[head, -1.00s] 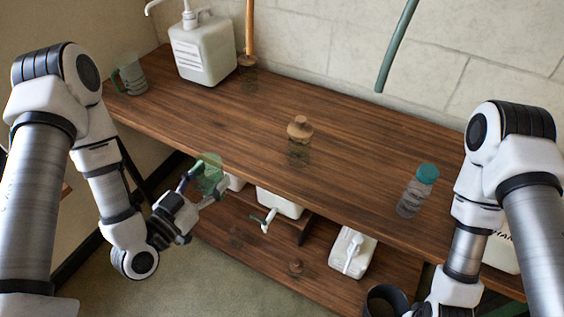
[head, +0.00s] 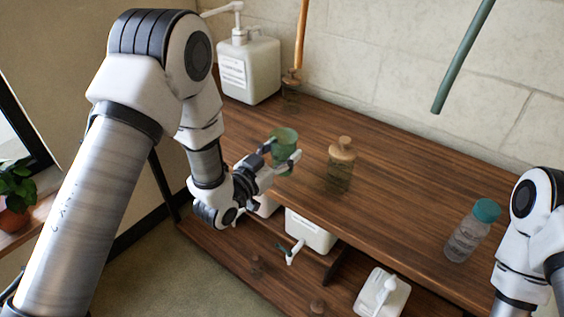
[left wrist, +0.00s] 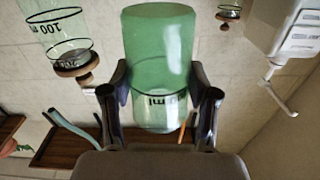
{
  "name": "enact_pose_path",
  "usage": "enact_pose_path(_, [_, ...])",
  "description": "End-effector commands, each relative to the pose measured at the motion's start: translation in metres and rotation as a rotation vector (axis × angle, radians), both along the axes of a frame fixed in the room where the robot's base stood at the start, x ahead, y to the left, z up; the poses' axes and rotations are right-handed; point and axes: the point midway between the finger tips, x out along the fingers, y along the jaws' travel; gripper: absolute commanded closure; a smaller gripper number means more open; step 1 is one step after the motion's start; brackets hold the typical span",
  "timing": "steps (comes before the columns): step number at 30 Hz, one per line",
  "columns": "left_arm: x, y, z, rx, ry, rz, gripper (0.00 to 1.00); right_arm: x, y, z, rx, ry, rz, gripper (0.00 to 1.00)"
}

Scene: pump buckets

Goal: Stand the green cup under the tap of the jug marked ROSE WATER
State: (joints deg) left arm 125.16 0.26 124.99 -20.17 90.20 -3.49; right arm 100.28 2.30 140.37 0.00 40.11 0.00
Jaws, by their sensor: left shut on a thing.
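My left gripper (head: 284,160) is shut on the green cup (head: 284,140), which is see-through. In the head view it appears over the front part of the wooden table. In the left wrist view the cup (left wrist: 158,65) sits between the two fingers and appears upside down, with markings near its end. A white jug with a green-handled tap (head: 311,231) stands on the shelf below. Another white jug (head: 381,296) stands farther right. No label reading ROSE WATER is legible. My right gripper is out of view.
A corked glass bottle (head: 341,165) stands close right of the cup. A white pump jug (head: 249,68) and a small glass bottle (head: 291,92) stand at the back. A teal-capped bottle (head: 472,232) stands at the right. The table (head: 400,190) between is clear.

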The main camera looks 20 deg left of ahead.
Motion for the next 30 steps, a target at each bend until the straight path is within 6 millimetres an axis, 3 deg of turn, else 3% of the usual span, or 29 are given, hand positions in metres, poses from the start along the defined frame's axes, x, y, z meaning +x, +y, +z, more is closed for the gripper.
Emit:
enact_pose_path(6, [0.001,0.0,-0.034,0.0,0.002,0.0,0.8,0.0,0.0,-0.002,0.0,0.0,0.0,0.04])
enact_pose_path(16, [0.0,0.0,-0.039,0.0,0.0,0.0,0.8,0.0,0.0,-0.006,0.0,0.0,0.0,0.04])
enact_pose_path(17, [0.0,0.0,-0.037,0.0,0.0,0.0,0.3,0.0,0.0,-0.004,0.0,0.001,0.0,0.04])
enact_pose_path(18, [0.0,0.0,-0.037,0.0,0.0,0.0,0.16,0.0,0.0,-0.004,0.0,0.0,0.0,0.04])
enact_pose_path(30, [-0.002,0.001,-0.033,0.0,0.002,0.0,0.15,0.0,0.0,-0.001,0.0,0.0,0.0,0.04])
